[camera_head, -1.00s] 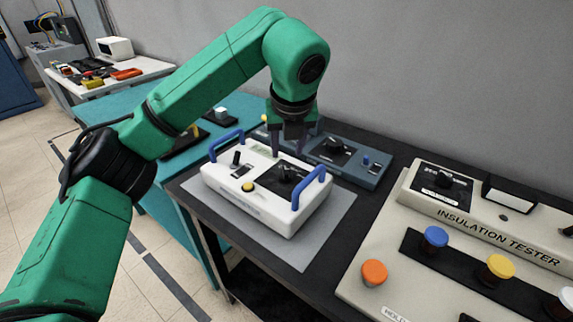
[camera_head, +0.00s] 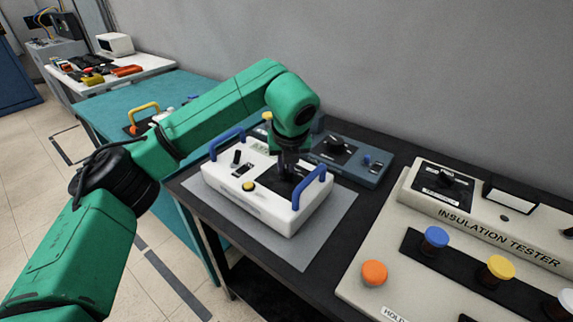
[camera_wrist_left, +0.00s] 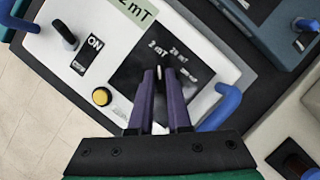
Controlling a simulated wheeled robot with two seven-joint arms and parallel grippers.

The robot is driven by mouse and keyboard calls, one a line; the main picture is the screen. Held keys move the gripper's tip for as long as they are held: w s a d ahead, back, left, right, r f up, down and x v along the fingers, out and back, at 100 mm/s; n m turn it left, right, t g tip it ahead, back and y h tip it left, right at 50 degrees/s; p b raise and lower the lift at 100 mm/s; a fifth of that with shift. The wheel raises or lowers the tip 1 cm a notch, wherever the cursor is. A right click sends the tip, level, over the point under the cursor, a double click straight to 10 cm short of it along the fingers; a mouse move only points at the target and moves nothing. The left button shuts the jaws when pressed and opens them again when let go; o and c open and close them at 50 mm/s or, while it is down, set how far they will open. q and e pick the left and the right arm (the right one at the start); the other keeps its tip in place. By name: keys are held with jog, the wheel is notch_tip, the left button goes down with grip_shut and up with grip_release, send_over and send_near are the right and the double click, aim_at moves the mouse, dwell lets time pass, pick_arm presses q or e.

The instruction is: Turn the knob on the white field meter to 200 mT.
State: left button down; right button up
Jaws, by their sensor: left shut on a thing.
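The white field meter (camera_head: 222,188) with two blue handles sits on a grey mat on the dark bench. Its black dial panel (camera_wrist_left: 126,76) shows "2 mT", "20 mT" and a third, blurred mark further right. My left gripper (camera_head: 287,168) points down onto this panel. In the left wrist view its fingers (camera_wrist_left: 159,76) are shut on the knob, which they mostly hide; only a small pale part shows between the tips. I cannot tell which mark the knob points to. A greenish display (camera_wrist_left: 134,10), partly cut off, shows "2 mT". My right gripper is out of view.
The right blue handle (camera_head: 312,184) stands close beside my left gripper. A blue-grey instrument (camera_head: 352,165) lies just behind the meter. A large insulation tester (camera_head: 455,225) with coloured terminals fills the right. A yellow button (camera_wrist_left: 102,96) and an ON switch are on the meter.

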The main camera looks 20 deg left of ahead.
pick_arm(q)
jog(key=shift+m, duration=0.3)
jog(key=shift+m+h+b, duration=0.3)
jog(key=shift+m+b, duration=0.15)
jog(key=shift+m, duration=0.05)
jog(key=shift+a+m+t+h+b, duration=0.15)
jog(key=shift+m+t+h+b, duration=0.25)
jog(key=shift+m, duration=0.7)
jog(key=shift+m+h, duration=0.4)
jog(key=shift+m, duration=0.6)
jog(key=m+h, duration=0.1)
jog(key=m, duration=0.1)
jog(key=shift+a+r+m, duration=0.1)
jog(key=shift+m, duration=0.2)
jog(key=m+p, duration=0.1)
jog(key=m, duration=0.1)
jog(key=m+g+h, duration=0.1)
jog(key=m, duration=0.1)
jog(key=shift+w+r+m+h+p, duration=0.1)
jog(key=shift+m+h+p, duration=0.2)
jog(key=shift+p, duration=0.1)
jog(key=m+g+p, duration=0.1)
jog(key=m, duration=0.1)
jog(key=m+g+h+p, duration=0.1)
jog(key=m, duration=0.1)
jog(key=shift+w+a+m, duration=0.1)
jog(key=shift+m, duration=0.3)
